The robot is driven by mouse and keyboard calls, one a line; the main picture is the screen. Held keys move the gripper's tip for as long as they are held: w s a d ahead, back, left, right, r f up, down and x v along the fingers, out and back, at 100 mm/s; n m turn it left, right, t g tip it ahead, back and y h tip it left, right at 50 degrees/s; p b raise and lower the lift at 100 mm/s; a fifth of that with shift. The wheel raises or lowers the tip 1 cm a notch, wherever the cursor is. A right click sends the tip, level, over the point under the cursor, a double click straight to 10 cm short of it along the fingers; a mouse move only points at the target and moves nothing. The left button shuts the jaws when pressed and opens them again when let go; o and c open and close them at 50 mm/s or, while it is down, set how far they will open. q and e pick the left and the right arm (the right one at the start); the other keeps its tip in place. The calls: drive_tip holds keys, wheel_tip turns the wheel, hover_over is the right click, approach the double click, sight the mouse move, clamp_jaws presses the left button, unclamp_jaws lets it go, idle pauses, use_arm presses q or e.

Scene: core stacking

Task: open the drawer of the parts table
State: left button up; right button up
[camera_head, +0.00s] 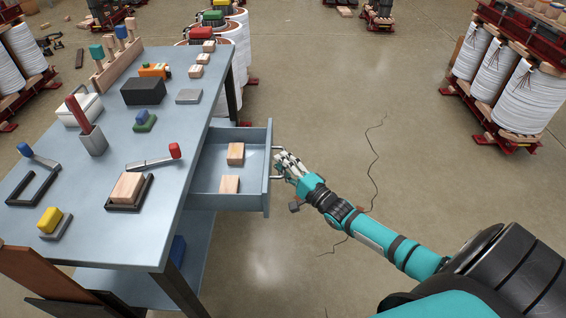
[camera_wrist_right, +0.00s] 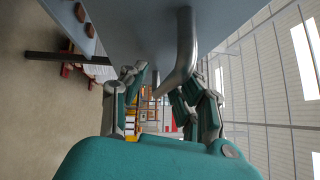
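The parts table (camera_head: 75,215) stands at left in the head view. Its drawer (camera_head: 203,202) is pulled out at the right side, with two wooden blocks lying inside. The drawer's metal handle (camera_head: 277,163) is on its front panel. My right gripper (camera_head: 283,165) is at this handle, its arm coming from the lower right. In the right wrist view, the handle (camera_wrist_right: 187,50) passes between the fingers of the gripper (camera_wrist_right: 165,95), nearer the right finger. The fingers are apart, with background showing between them; contact is unclear. My left gripper is not in view.
The tabletop holds several tools and blocks, including a black box (camera_head: 143,91), a grey cup (camera_head: 93,142) and a wooden peg rack (camera_head: 117,65). Large white coils (camera_head: 535,95) stand at upper right. The floor right of the drawer is mostly clear, with a thin crack.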

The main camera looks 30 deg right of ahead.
drive_tip(key=shift+r, duration=0.2)
drive_tip(key=v, duration=1.2)
drive_tip(key=shift+f, duration=0.1)
